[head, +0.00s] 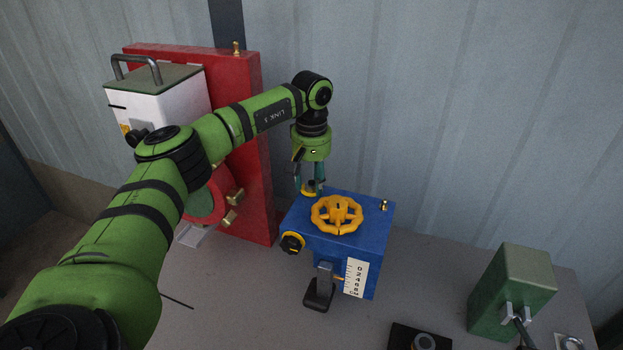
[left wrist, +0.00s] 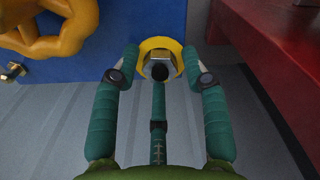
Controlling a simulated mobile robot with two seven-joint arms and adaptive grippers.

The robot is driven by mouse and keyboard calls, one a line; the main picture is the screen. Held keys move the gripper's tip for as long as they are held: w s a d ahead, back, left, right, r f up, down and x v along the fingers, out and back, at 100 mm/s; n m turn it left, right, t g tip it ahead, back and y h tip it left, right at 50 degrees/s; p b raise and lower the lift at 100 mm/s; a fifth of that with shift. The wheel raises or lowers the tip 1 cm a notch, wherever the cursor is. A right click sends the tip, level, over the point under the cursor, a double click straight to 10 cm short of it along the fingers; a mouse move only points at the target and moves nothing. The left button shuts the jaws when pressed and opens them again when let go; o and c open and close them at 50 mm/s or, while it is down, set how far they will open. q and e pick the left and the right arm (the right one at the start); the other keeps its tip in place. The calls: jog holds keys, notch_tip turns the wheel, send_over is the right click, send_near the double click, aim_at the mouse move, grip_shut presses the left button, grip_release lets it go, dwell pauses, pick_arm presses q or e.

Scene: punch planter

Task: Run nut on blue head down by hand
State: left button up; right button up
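The blue head (head: 350,243) is a box against the back wall with a yellow handwheel (head: 337,215) on top. The nut (left wrist: 160,66) is a metal hex piece in a yellow collar (left wrist: 149,47) at the head's back left corner. My left gripper (head: 311,182) points straight down over that corner. In the left wrist view its teal fingers (left wrist: 160,78) are spread, one on either side of the collar, and a middle finger's dark tip overlaps the nut. I cannot tell whether they touch it. The fingers partly hide the collar in the head view. My right gripper is out of view.
A red upright panel (head: 258,130) with a white box (head: 160,105) stands close left of the gripper. The blue head also has a black-and-yellow knob (head: 292,243), a lever (head: 320,290) and a scale (head: 356,277). A green block (head: 512,290) stands at the right.

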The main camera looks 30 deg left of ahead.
pick_arm(q)
jog(key=shift+r, duration=0.1)
notch_tip(320, 180, up, 12)
dwell(0.6)
notch_tip(320, 180, up, 12)
send_over(311, 184)
jog(key=shift+w, duration=0.1)
dwell(0.6)
dwell(0.5)
